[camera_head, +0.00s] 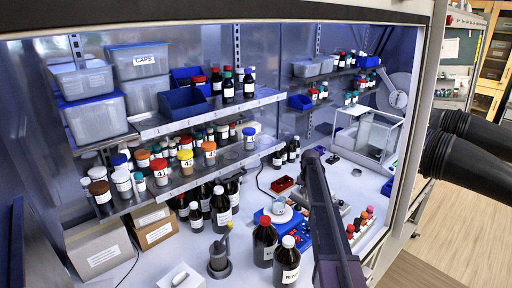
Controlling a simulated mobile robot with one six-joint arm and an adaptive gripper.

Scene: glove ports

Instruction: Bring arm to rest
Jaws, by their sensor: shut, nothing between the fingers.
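A dark, purplish link of my arm (333,240) rises from the bottom edge, right of the middle. It narrows upward to a blunt dark end in front of the cabinet's work surface. I can make out no gripper fingers on it, and nothing held shows. The rest of my arm is out of the picture or hidden.
Shelves (215,118) of jars and boxes line the left. Black glove sleeves (472,165) jut out at right. Open floor (465,245) shows at lower right.

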